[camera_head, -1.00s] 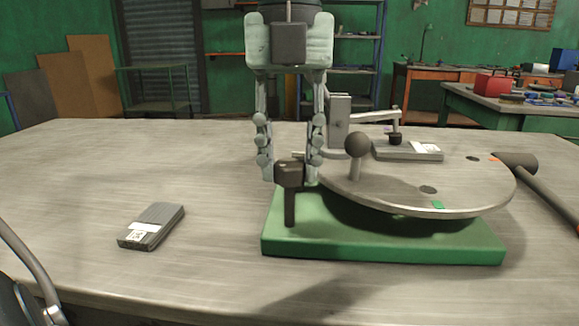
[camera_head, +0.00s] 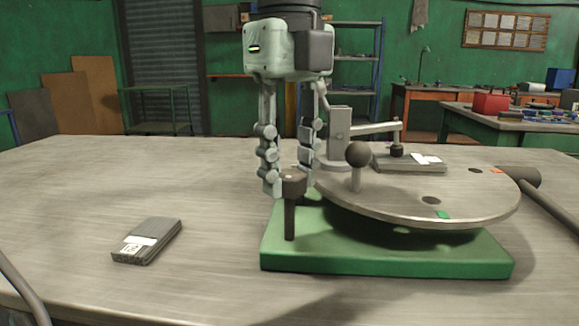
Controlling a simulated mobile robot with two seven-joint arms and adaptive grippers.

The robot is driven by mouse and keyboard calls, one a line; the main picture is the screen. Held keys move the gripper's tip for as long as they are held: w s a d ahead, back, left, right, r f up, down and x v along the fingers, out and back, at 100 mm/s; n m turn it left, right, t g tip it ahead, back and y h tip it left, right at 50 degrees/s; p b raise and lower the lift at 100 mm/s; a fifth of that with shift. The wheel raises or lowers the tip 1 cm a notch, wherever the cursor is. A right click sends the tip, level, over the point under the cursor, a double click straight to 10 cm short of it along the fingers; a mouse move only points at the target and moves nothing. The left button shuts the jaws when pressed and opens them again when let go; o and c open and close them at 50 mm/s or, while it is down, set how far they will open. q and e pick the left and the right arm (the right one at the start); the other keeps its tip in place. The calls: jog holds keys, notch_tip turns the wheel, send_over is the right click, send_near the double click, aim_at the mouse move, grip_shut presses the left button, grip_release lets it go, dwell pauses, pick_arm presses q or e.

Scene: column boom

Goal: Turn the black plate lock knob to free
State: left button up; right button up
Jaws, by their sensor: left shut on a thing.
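The black plate lock knob (camera_head: 293,184) sits on a dark upright post at the front left of the green base (camera_head: 390,260). The round grey plate (camera_head: 420,195) is mounted over this base, with a dark ball handle (camera_head: 358,154) standing on it. My left gripper (camera_head: 290,168) reaches down from above, one finger on either side of the knob, and is shut on it. The fingers hide part of the knob's top and the plate's left edge. My right gripper is not in view.
Another grey labelled block (camera_head: 148,241) lies on the table at left. A hammer (camera_head: 545,195) lies at the right edge. The table's left side is mostly clear.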

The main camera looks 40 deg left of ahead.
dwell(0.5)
pick_arm(q)
jog(key=o, duration=1.2)
jog(key=shift+c, duration=0.2)
notch_tip(320, 180, up, 12)
